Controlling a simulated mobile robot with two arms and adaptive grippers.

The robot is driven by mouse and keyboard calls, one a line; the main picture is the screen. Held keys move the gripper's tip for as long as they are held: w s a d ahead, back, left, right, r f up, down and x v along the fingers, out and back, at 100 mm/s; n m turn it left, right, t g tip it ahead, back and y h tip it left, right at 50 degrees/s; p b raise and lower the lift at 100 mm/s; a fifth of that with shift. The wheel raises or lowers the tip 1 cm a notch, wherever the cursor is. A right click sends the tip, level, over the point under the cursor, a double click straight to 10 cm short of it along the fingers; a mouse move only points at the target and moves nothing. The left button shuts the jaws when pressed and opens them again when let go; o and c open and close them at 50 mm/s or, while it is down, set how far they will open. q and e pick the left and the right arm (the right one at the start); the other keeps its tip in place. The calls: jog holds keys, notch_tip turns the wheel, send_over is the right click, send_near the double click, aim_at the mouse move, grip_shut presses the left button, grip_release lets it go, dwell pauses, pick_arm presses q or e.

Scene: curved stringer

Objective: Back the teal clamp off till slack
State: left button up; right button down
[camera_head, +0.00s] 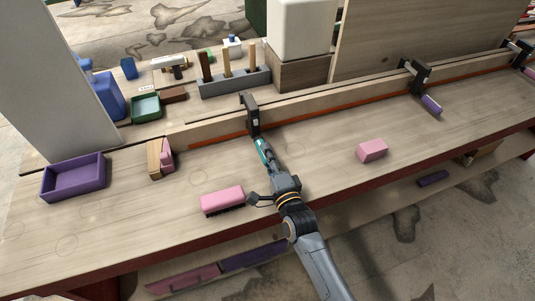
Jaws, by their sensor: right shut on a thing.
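The teal clamp handle (263,150) points down toward me from a dark clamp body (251,114) seated on the long wooden strip with an orange-red edge. My right gripper (270,162) is at the near end of the teal handle, shut on it. The gripper fingers hide part of the handle's near end. My left gripper is not in view.
A pink brush (223,200) lies just left of my right wrist. A pink block (372,150) lies to the right. A purple tray (73,178) and a small wood-and-pink piece (160,158) are at left. A tool rack (235,82) stands behind the strip.

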jog(key=shift+n+p, duration=0.35)
jog(key=shift+n, duration=1.15)
jog(key=c, duration=1.1)
grip_release()
jog(key=shift+o, duration=0.2)
jog(key=v, duration=1.2)
jog(key=shift+r, duration=0.1)
